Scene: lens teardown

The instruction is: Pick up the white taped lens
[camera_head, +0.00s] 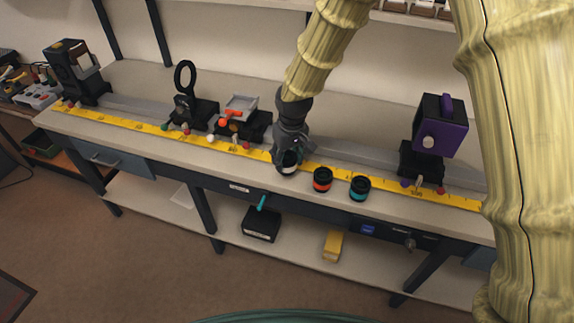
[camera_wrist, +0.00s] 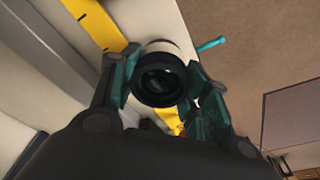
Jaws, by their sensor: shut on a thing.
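The white taped lens (camera_wrist: 172,47) is a black cylinder with a white band. In the wrist view it sits between the two fingers of my gripper (camera_wrist: 160,80), with its dark glass end facing the camera. My gripper is shut on it. In the head view my gripper (camera_head: 287,168) is at the bench's front part, and the lens (camera_head: 289,156) shows partly between the fingers. I cannot tell whether the lens touches the bench top.
A red-banded lens (camera_head: 322,180) and a teal-banded lens (camera_head: 359,188) stand just to the right. A yellow ruler strip (camera_head: 390,185) runs along the bench. Behind are a black ring holder (camera_head: 186,80), a grey-topped mount (camera_head: 240,108) and a purple box device (camera_head: 440,125).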

